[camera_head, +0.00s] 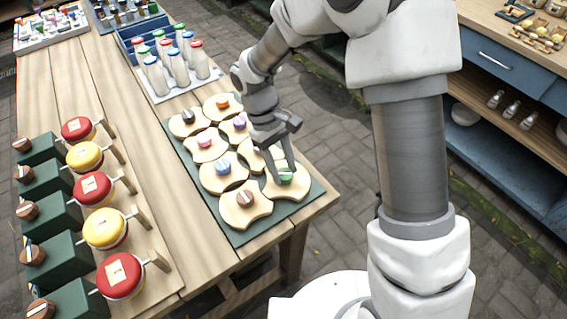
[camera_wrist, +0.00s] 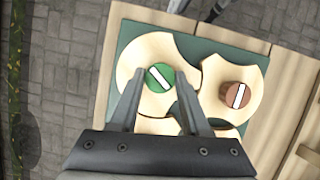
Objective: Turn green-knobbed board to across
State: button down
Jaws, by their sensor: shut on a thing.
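The green-knobbed board (camera_head: 294,188) is a pale wooden piece with scooped sides, at the front right corner of a dark green mat. It also shows in the wrist view (camera_wrist: 140,52). Its green knob (camera_head: 286,175) bears a white stripe, slanted from upper left to lower right in the wrist view (camera_wrist: 160,78). My gripper (camera_head: 284,180) reaches down over this board, with its fingers either side of the green knob and shut on it. The fingers hide part of the knob and board.
Similar boards with other coloured knobs crowd the green mat (camera_head: 238,238); the brown-knobbed one (camera_head: 245,208) lies close beside. White bottles (camera_head: 180,68) stand behind. Red and yellow round pieces (camera_head: 105,228) line the table's left. A blue-drawered shelf unit (camera_head: 510,65) stands at right.

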jog(key=n+t, duration=0.1)
jog(key=n, duration=0.2)
jog(key=shift+a+n+h+p, duration=0.15)
jog(key=shift+n+h+p, duration=0.15)
jog(key=shift+h, duration=0.1)
jog(key=shift+s+n+t, duration=0.15)
jog(key=shift+n+t, duration=0.65)
jog(key=shift+n, duration=1.1)
jog(key=shift+c, duration=1.9)
grip_release()
jog(key=shift+h, duration=0.3)
jog(key=s+p+v, duration=0.1)
jog(key=p+v, duration=0.1)
jog(key=v, duration=1.5)
jog(key=shift+w+r, duration=0.25)
jog(key=shift+w, duration=0.2)
